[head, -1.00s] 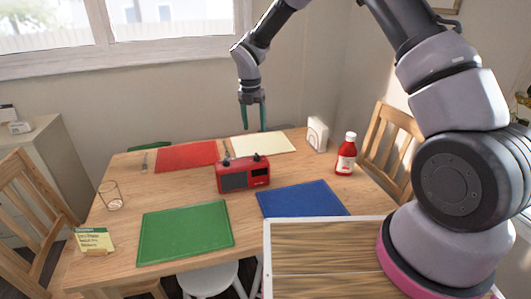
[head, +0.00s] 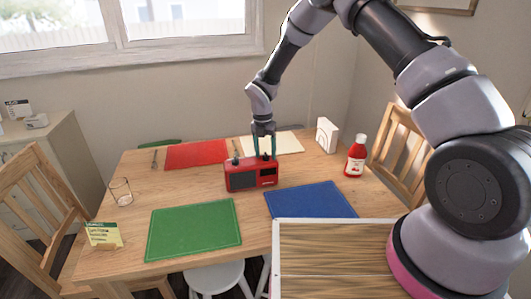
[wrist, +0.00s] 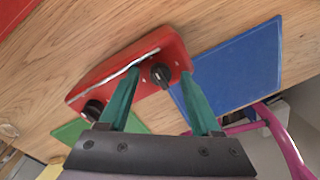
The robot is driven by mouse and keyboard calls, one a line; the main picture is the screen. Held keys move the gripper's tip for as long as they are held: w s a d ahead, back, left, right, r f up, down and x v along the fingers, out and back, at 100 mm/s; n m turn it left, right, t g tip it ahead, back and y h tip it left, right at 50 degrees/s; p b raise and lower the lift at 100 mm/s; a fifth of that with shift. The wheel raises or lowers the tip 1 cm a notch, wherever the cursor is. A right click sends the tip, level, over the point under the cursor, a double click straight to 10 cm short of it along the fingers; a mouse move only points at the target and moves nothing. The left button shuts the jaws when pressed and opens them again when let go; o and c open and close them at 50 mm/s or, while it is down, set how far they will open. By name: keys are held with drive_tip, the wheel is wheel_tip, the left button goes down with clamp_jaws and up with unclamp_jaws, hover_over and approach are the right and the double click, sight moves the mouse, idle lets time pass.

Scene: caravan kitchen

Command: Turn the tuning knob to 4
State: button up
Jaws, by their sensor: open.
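A red radio (head: 250,174) stands on the wooden table, with a dark speaker front and black knobs on top. In the wrist view the radio (wrist: 135,70) lies ahead of the fingers, with one black knob (wrist: 161,75) near its right end and another knob (wrist: 92,110) near its left end. My gripper (head: 264,152) is open above the radio's right end. In the wrist view its green fingers (wrist: 157,85) straddle the right knob, one on each side. I cannot tell whether they touch it. The knob markings are too small to read.
A red mat (head: 197,154), a cream mat (head: 285,143), a green mat (head: 194,226) and a blue mat (head: 310,200) lie around the radio. A red bottle (head: 355,158) and a white holder (head: 327,134) stand at right. A glass (head: 121,191) stands at left.

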drive_tip(key=shift+c, duration=0.3)
clamp_jaws()
